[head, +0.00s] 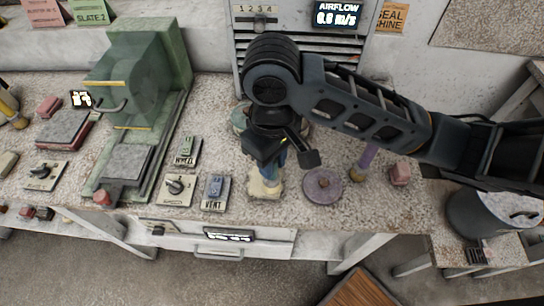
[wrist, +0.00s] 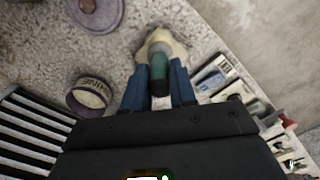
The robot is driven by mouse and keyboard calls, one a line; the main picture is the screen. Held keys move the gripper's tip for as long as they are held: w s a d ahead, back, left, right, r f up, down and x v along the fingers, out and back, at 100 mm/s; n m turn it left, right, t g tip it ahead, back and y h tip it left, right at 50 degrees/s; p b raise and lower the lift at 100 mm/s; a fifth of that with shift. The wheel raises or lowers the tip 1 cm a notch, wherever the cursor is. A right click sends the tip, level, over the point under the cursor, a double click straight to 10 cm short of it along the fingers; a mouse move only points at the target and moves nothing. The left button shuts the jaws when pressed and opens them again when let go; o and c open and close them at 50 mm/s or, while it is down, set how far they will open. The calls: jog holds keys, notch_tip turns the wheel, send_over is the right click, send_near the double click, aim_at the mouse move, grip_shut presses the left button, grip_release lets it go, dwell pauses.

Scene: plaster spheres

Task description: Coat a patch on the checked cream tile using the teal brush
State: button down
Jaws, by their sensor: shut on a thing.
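My gripper (head: 271,166) points down over the front part of the bench, with its blue fingers shut on the teal brush (wrist: 158,68). It also shows in the wrist view (wrist: 160,92), a finger on each side of the brush's teal handle. A small cream tile (head: 265,187) lies on the bench right below, and it shows beyond the brush in the wrist view (wrist: 176,47). The brush's lower end is over the tile; I cannot tell whether it touches. Any check pattern or coated patch on the tile is too small or hidden to make out.
A round mauve disc (head: 323,187) lies right of the tile, with a purple-handled tool (head: 364,160) and a pink block (head: 400,173) beyond. Switch plates, including VENT (head: 214,193), stand close on the left. A round tin (wrist: 88,97) shows in the wrist view.

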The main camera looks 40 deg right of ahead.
jog(key=shift+f, duration=0.15)
jog(key=shift+s+a, duration=0.65)
jog(key=shift+w+d, duration=1.3)
jog(key=shift+d, duration=0.05)
jog(key=shift+a, duration=0.1)
jog(key=shift+s+a, duration=1.25)
jog(key=shift+s, duration=0.05)
jog(key=shift+w+d, duration=0.1)
